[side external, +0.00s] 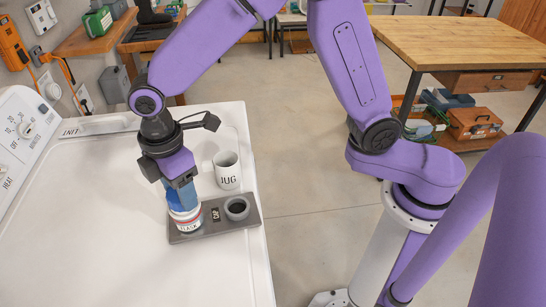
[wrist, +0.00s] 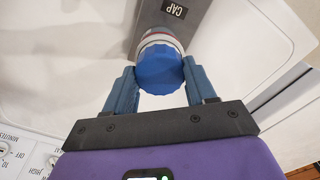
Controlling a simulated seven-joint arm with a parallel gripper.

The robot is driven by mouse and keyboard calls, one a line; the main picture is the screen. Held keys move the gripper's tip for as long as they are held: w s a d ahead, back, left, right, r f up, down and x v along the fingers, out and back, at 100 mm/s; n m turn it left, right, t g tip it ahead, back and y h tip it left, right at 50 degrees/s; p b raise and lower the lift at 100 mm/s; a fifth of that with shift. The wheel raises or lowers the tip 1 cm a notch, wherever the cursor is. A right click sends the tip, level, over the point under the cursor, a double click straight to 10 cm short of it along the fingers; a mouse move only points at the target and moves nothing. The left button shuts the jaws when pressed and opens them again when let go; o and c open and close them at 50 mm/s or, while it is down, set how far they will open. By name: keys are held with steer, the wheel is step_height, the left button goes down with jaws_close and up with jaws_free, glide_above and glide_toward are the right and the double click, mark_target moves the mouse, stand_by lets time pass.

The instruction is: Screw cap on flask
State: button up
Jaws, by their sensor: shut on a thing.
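The flask (side external: 187,221) is a white, red-banded vessel standing upright at the left end of a grey holder (side external: 216,228) on the white worktop. My gripper (side external: 181,203) is directly above it, pointing down with its blue fingers at the flask's top. In the wrist view, my gripper (wrist: 160,70) is shut on the ridged blue cap (wrist: 160,74), one finger on each side. The cap is in line with the flask, whose white and red rim (wrist: 158,39) shows just beyond it. Whether the threads are engaged is hidden.
A dark round cup or socket (side external: 237,207) sits at the holder's right end, beside a CAP label (side external: 215,214). A dial panel (side external: 25,130) borders the worktop at left. The worktop's front left is clear.

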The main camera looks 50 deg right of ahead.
stand_by(0.3)
steer(key=m, duration=0.4)
steer(key=shift+m, duration=1.2)
steer(key=shift+m, duration=1.1)
steer(key=m, duration=0.3)
steer(key=shift+m, duration=0.4)
